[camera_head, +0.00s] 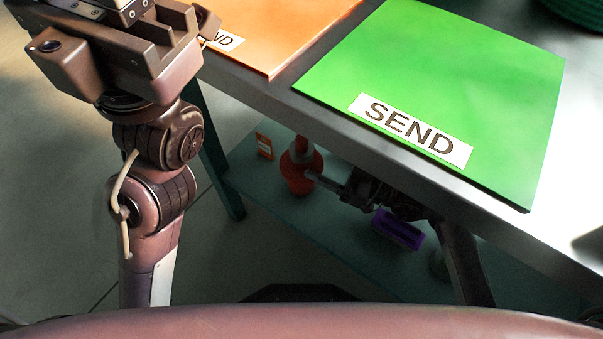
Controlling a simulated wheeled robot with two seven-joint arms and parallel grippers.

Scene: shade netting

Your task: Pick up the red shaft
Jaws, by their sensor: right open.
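A red-orange upright piece (299,184), which looks like the red shaft, stands on the lower shelf under the table. It has a narrow top and a wider rounded body. My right gripper (318,177) reaches in under the table edge from the right. Its jaws are open, with a grey finger at the piece's right side; I cannot tell whether they touch. My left gripper (165,25) is raised at the top left, beside the table and far from the piece. Its fingertips are not clear.
The table (360,150) overhangs the lower shelf (262,190). A green SEND mat (440,75) and an orange mat (275,30) lie on top. A purple box (397,229) is below my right gripper, and a small orange box (264,146) is left of the red piece.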

